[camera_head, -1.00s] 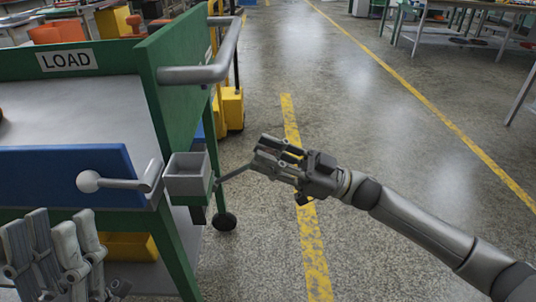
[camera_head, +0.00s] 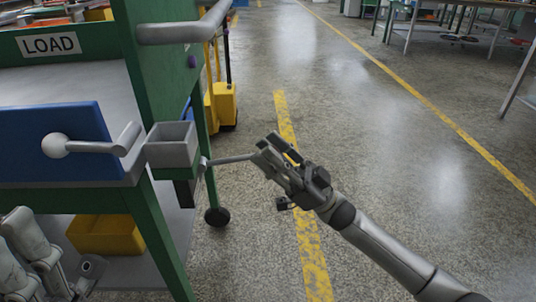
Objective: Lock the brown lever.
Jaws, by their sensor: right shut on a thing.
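A thin grey rod-like lever (camera_head: 232,159) sticks out to the right from the green cart's corner, just below a small grey box; it looks grey rather than brown. It is nearly level. My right gripper (camera_head: 268,152) is shut on its outer end, and the fingers hide the tip. A thicker grey handle with a ball end (camera_head: 95,146) sits on the blue panel (camera_head: 55,118), apart from my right gripper. My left gripper (camera_head: 38,250) is partly in view at the lower left, cut off by the frame; its opening cannot be told.
The small grey open box (camera_head: 171,147) is fixed at the cart's corner. A green cart (camera_head: 160,235) with a LOAD sign and a grey push bar (camera_head: 185,30) fills the left. A yellow bin (camera_head: 105,235) is under it.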

